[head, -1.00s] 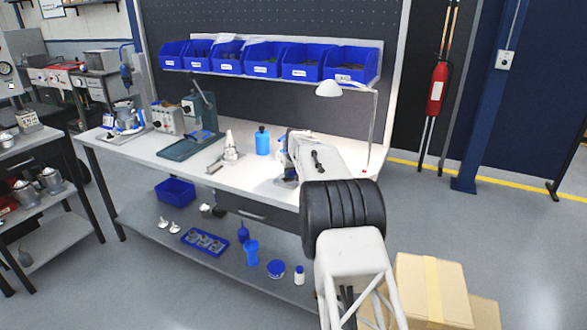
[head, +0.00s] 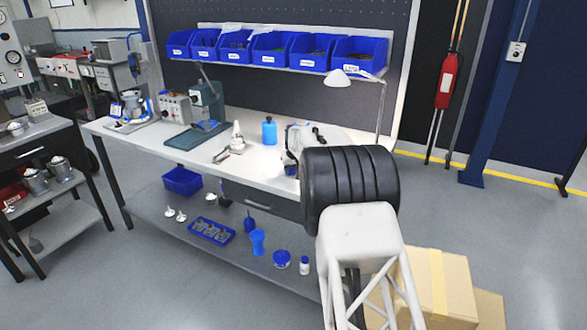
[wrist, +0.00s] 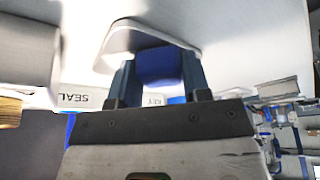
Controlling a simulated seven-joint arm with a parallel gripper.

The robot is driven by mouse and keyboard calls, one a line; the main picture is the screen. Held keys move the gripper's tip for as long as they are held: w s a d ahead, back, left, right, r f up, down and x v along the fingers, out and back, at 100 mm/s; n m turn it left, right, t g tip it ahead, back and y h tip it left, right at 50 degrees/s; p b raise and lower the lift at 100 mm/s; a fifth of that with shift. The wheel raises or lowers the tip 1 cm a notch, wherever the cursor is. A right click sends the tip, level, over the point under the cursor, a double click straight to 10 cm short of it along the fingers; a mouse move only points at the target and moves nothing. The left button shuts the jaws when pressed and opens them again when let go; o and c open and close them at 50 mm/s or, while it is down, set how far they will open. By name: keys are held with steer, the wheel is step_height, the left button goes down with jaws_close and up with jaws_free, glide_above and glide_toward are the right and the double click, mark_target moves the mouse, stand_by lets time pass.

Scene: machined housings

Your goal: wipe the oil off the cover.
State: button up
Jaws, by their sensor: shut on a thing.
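In the wrist view my gripper (wrist: 160,82) is shut on a blue block-like thing (wrist: 160,66), perhaps a wiping pad or folded cloth. Its far side is hidden. A pale plate with rounded corners (wrist: 122,38) lies right against the blue thing; it may be the cover, but I cannot tell for sure. Whether the two touch is unclear. No oil can be made out. In the head view my own arm hides the gripper's fingers and what they hold, over the right part of the white bench (head: 262,160).
Labelled pale boxes, one reading SEAL (wrist: 75,98), stand close by in the wrist view. A blue bottle (head: 269,131) and a grey-white cone-shaped part (head: 238,138) stand left of my arm. A lamp (head: 345,77) stands behind. Blue bins (head: 270,55) hang above.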

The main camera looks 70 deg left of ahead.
steer(key=shift+w+a, duration=2.65)
steer(key=shift+w+d, duration=0.15)
steer(key=shift+d, duration=0.1)
steer(key=shift+s+d, duration=2.65)
steer(key=shift+s, duration=0.05)
steer(key=shift+w+a+f, duration=0.1)
steer(key=shift+w+a, duration=0.1)
steer(key=shift+w, duration=0.05)
steer(key=shift+w+a, duration=0.15)
steer(key=shift+a, duration=0.05)
steer(key=shift+w+a, duration=0.65)
steer(key=shift+w, duration=0.05)
steer(key=shift+w+a, duration=1.65)
step_height(320, 180, up, 8)
